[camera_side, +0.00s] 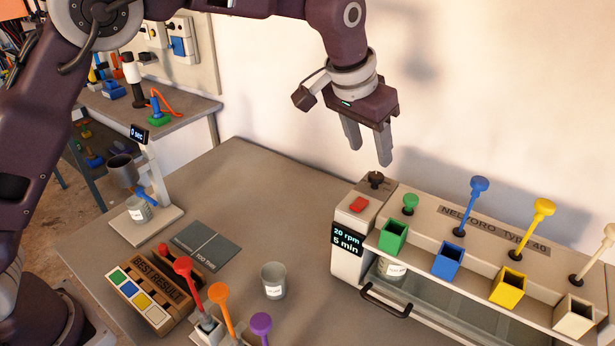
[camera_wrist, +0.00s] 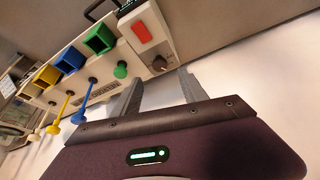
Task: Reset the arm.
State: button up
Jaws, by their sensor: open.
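My gripper (camera_side: 368,157) is open and empty. In the side view it hangs in the air above the left end of the NELTORO machine (camera_side: 347,268), fingers pointing down, apart from everything. The wrist view shows both fingers (camera_wrist: 160,92) apart with nothing between them. Beyond them lie the machine's black knob (camera_wrist: 159,64), red button (camera_wrist: 142,33) and green plunger (camera_wrist: 121,71). The machine's display reads 20 rpm, 5 min.
A labelled cup (camera_side: 273,280) stands on the table (camera_side: 262,190); another cup (camera_side: 391,268) sits in the machine. At left are a stirrer stand (camera_side: 160,222), the BEST RESULT rack (camera_side: 157,290) and grey plates (camera_side: 203,246). Colored plungers (camera_side: 221,293) stand at the front. The table's back middle is clear.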

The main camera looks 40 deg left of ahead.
jog(key=s+a+r+n, duration=0.2)
jog(key=s+a+r, duration=0.8)
jog(key=s+a, duration=0.3)
jog(key=s+a+f, duration=0.3)
jog(key=s, duration=0.8)
jog(key=s+a+f+n+t+y, duration=0.1)
jog(key=s+a+f, duration=0.2)
jog(key=s, duration=0.9)
jog(key=shift+f, duration=0.15)
dwell(4.2)
